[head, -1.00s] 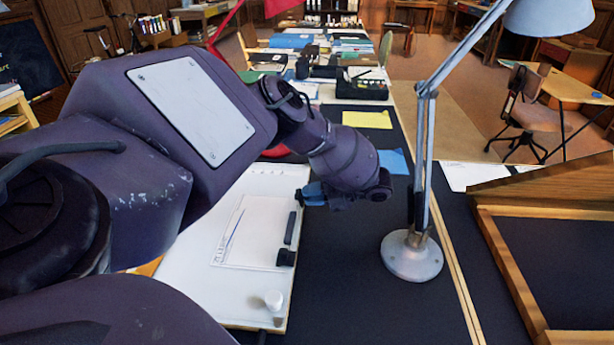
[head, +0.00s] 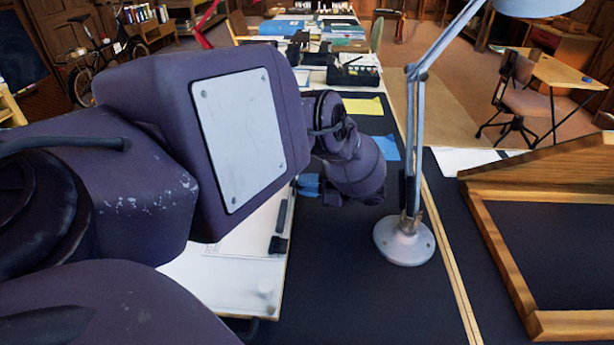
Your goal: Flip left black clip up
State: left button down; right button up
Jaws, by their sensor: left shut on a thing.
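A white drafting board (head: 215,275) lies on the dark table top, partly hidden behind my left arm. On its right edge sit a small black clip (head: 278,245) and a narrow dark bar (head: 283,214) beyond it. My left gripper (head: 307,186) has blue fingers and is at the board's far right edge, beyond the bar. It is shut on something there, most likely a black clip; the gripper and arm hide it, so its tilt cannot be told. My right gripper is not in view.
A desk lamp (head: 404,240) stands close to the right of my left gripper, its arm rising past it. A wooden frame (head: 500,270) is at the right. Yellow (head: 363,106) and blue (head: 384,147) sheets lie beyond.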

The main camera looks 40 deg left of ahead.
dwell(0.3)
pick_arm(q)
jog(key=c, duration=1)
grip_release()
jog(key=shift+s, duration=0.1)
jog(key=shift+c, duration=0.2)
